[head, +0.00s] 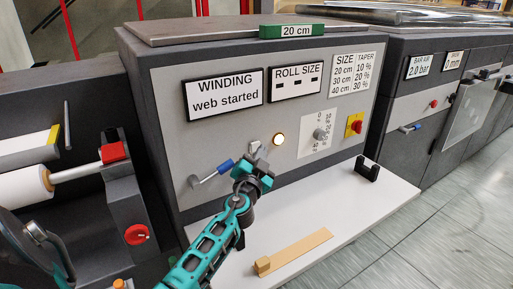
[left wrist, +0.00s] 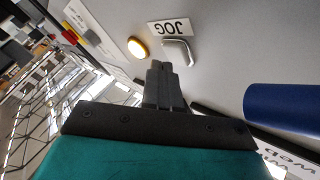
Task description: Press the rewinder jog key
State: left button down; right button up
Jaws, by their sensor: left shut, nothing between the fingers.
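The jog key is a small grey metal lever (left wrist: 178,50) beside the JOG label (left wrist: 168,27) in the left wrist view. In the head view a pale grey part (head: 254,146) at the same place on the panel shows just above my gripper. My left gripper (head: 253,165) is shut and empty, in front of the lower panel. In the left wrist view its fingertips (left wrist: 160,68) are together, just short of the key and slightly to one side; I cannot tell whether they touch it. My right gripper is not in view.
A lit round button (head: 278,139) is right of the key, and a blue-handled lever (head: 225,165) is to its left. A dial (head: 320,134) and a red-and-yellow switch (head: 355,125) are farther right. The white shelf (head: 370,205) below holds a wooden piece (head: 294,251) and a black holder (head: 366,170).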

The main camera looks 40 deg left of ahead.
pick_arm(q)
jog(key=shift+w+a, duration=0.1)
jog(key=shift+a, duration=0.65)
dwell(0.3)
dwell(0.5)
jog(key=shift+s+d+f+b, duration=0.35)
jog(key=shift+s+b, duration=0.1)
jog(key=shift+s, duration=0.1)
jog(key=shift+s+d+r, duration=0.1)
jog(key=shift+s+d, duration=0.15)
jog(key=shift+d, duration=0.6)
jog(key=shift+s+d, duration=0.3)
jog(key=shift+d, duration=0.5)
jog(key=shift+s+d+r, duration=0.1)
jog(key=shift+s+d, duration=0.15)
jog(key=shift+d, duration=0.6)
